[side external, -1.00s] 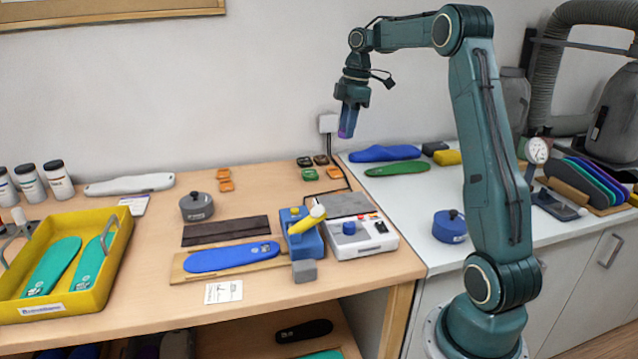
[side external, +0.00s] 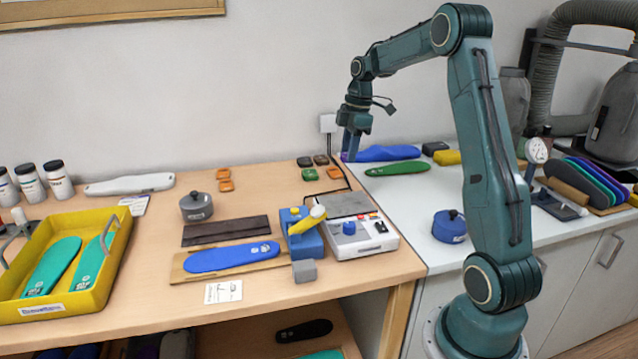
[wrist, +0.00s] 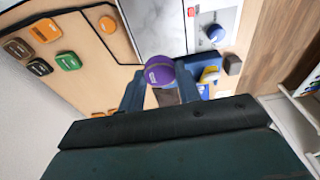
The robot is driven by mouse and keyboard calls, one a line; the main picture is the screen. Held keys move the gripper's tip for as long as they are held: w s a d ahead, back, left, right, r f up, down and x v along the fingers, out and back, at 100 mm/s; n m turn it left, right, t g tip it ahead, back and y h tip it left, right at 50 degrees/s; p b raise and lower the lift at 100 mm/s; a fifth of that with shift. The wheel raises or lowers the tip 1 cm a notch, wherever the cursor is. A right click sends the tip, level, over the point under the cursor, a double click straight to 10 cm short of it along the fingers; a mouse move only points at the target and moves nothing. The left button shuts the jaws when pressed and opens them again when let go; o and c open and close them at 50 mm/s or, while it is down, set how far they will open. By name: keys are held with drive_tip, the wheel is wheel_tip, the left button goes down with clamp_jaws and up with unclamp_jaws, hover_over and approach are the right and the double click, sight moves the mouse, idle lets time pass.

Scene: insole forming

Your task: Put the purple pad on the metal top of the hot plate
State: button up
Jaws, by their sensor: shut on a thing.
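The purple pad (wrist: 160,71) is round and sits between the two fingers of my gripper (wrist: 159,88) in the wrist view. In the side view my gripper (side external: 349,148) points down, with a bit of the purple pad (side external: 345,157) at its tip. The gripper is shut on the pad and holds it in the air. The hot plate (side external: 368,242) is a white box with a blue knob on the wooden table. Its grey metal top (side external: 347,205) is bare. The metal top also shows in the wrist view (wrist: 155,25), beyond the pad.
Several small orange, green and dark pads (side external: 310,175) lie at the back of the table. A blue fixture with a yellow handle (side external: 305,225) stands against the hot plate's left side. A black cord (side external: 345,180) runs behind it. Blue and green insoles (side external: 398,168) lie on the white counter.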

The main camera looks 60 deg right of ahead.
sight(345, 203)
drive_tip(key=shift+f, duration=6.35)
drive_tip(key=shift+f, duration=0.15)
drive_tip(key=o, duration=0.9)
drive_tip(key=r, duration=0.4)
drive_tip(key=s+d+r, duration=0.1)
drive_tip(key=r, duration=0.7)
drive_tip(key=shift+s+d+r, duration=0.1)
drive_tip(key=shift+s+d, duration=0.05)
